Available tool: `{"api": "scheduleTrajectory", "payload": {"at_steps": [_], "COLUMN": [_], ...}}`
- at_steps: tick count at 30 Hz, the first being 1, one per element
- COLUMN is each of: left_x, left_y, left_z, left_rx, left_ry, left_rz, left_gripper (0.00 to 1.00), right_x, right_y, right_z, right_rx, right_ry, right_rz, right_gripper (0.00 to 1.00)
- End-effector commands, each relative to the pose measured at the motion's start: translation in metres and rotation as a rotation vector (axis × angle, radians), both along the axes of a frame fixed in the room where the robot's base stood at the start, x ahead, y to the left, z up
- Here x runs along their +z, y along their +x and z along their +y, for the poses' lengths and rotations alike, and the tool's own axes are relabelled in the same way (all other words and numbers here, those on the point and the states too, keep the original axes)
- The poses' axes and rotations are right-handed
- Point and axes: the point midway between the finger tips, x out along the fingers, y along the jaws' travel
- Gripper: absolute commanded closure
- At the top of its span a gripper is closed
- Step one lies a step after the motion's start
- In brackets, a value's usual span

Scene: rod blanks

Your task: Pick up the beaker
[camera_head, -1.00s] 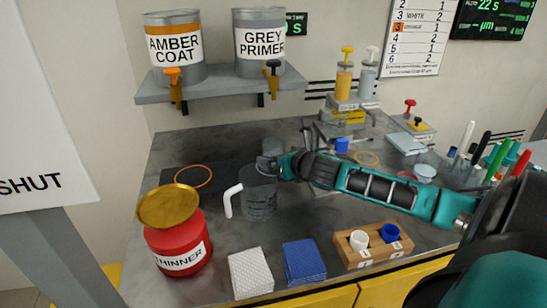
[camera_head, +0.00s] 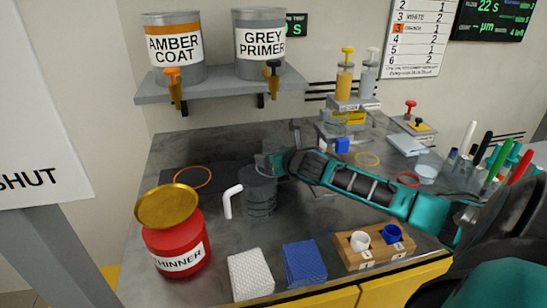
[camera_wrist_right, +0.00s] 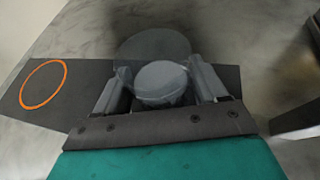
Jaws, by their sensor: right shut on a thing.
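My right gripper (camera_wrist_right: 160,88) is shut on a clear, grey-tinted round vessel, which looks like the beaker (camera_wrist_right: 162,80), held between its two fingers. The held vessel is hard to make out there. A larger faint disc (camera_wrist_right: 155,44) shows beyond the fingers in the wrist view; I cannot tell what it is. My left gripper is not in view.
A dark mat (camera_wrist_right: 75,85) with an orange ring (camera_head: 193,176) lies left of the gripper. A red thinner can (camera_head: 178,245), white wipes (camera_head: 250,272), a blue stack (camera_head: 304,263) and a wooden block (camera_head: 374,248) line the front. Pens stand at right.

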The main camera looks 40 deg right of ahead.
Motion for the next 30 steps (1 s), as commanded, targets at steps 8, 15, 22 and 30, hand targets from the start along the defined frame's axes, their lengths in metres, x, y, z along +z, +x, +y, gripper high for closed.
{"api": "scheduleTrajectory", "payload": {"at_steps": [8, 15, 22, 30], "left_x": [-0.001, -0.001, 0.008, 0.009], "left_y": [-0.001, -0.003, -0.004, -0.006], "left_z": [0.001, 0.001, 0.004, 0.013], "left_rx": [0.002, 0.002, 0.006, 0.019], "left_ry": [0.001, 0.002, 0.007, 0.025], "left_rz": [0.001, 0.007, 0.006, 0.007], "left_gripper": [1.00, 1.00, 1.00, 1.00], "right_x": [0.000, 0.003, 0.041, 0.089], "right_y": [0.000, 0.000, 0.001, 0.001], "right_z": [0.000, 0.000, -0.001, -0.001], "right_rx": [0.000, 0.000, 0.002, 0.002], "right_ry": [0.000, -0.001, -0.007, -0.005], "right_rz": [0.000, -0.002, -0.005, -0.003], "right_gripper": [0.62, 0.67, 0.67, 0.67]}}
